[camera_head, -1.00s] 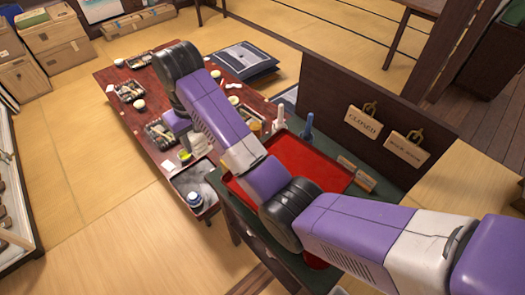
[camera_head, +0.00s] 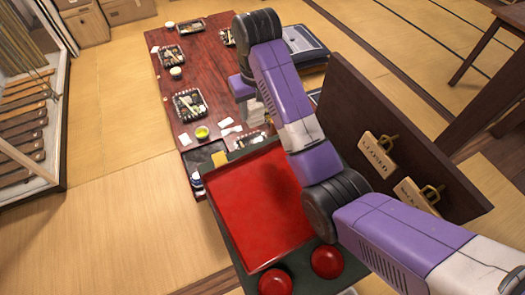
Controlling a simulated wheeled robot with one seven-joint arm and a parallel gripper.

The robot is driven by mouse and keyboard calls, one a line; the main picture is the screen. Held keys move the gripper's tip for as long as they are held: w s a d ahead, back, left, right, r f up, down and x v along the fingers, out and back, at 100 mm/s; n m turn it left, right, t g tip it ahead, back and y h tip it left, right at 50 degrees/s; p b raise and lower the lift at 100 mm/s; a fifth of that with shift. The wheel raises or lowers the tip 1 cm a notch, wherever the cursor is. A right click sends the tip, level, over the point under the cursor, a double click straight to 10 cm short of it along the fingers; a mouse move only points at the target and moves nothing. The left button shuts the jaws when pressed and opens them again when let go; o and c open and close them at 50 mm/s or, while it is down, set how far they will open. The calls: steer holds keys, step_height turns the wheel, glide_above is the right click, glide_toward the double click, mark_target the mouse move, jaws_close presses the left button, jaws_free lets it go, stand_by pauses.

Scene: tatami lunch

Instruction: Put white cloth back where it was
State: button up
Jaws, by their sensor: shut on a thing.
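My gripper (camera_head: 257,112) hangs over the right side of the long dark red table, partly hidden by my own purple arm. Its fingertips are too small and covered to see clearly. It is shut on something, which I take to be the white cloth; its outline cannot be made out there. A small white piece (camera_head: 226,122) shows on the table just left of the gripper, and another white piece (camera_head: 185,139) lies near the table's front left edge. I cannot tell whether these are cloths or paper.
The low table (camera_head: 206,62) carries several dark food trays (camera_head: 189,103) and a green cup (camera_head: 202,132). A red tray (camera_head: 250,208) and two red bowls (camera_head: 326,261) are nearer me. A dark partition (camera_head: 375,115) with hanging signs stands to the right.

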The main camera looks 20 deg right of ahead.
step_height(320, 180, down, 19)
steer(key=shift+f+b, duration=0.1)
steer(key=shift+b, duration=0.8)
steer(key=shift+f, duration=0.1)
steer(key=o, duration=1.2)
steer(key=r, duration=0.4)
steer(key=s+r, duration=0.1)
steer(key=r, duration=0.7)
steer(key=shift+s+r, duration=0.1)
steer(key=shift+s, duration=0.3)
steer(key=shift+w, duration=0.1)
